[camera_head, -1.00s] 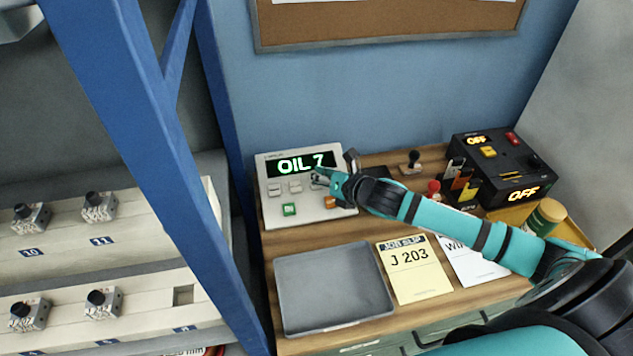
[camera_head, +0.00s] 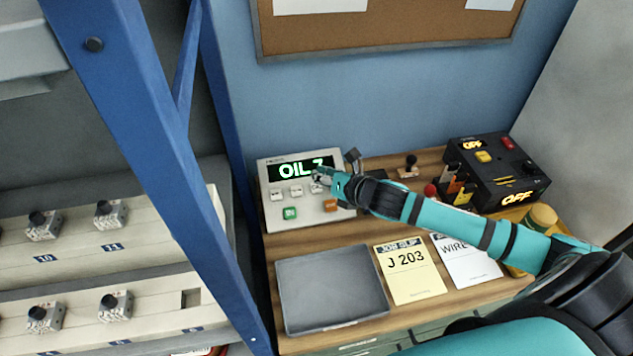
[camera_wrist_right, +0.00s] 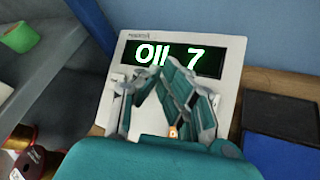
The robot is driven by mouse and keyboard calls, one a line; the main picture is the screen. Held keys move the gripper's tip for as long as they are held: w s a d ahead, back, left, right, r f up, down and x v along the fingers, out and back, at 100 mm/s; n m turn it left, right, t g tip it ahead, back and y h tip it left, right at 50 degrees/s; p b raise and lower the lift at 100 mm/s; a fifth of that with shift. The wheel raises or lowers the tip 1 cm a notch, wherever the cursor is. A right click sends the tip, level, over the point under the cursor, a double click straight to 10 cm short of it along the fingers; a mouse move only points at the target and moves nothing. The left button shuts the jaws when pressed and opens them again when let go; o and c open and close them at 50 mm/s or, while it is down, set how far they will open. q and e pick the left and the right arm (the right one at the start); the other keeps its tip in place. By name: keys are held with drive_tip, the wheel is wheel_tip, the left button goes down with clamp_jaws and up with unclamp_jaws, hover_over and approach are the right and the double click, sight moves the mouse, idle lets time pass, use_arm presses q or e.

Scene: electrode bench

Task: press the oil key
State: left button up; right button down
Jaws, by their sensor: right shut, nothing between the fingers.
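The light grey key panel (camera_head: 267,208) stands on the wooden bench, and its display (camera_head: 288,170) reads "OIL 7" in green. Under the display is a row of small grey keys (camera_head: 296,190), with a green key (camera_head: 290,213) and an orange key (camera_head: 331,205) below. My right gripper (camera_head: 318,178) is shut and empty, with its tips at the panel's right half, over the end of the key row. In the right wrist view the gripper (camera_wrist_right: 160,75) covers most keys and the display's lower edge. I cannot tell whether the tips touch a key. My left gripper is not in view.
A grey tray (camera_head: 283,300) lies in front of the panel, beside a yellow job slip (camera_head: 410,285). A black box with "OFF" displays (camera_head: 510,180) and a stamp (camera_head: 409,163) stand right. A blue rack post (camera_head: 150,150) rises left.

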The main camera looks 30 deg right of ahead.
drive_tip(key=r+p, duration=0.1)
drive_tip(key=s+r+p, duration=0.1)
drive_tip(key=shift+a+r, duration=0.15)
drive_tip(key=shift+r, duration=0.25)
idle(0.6)
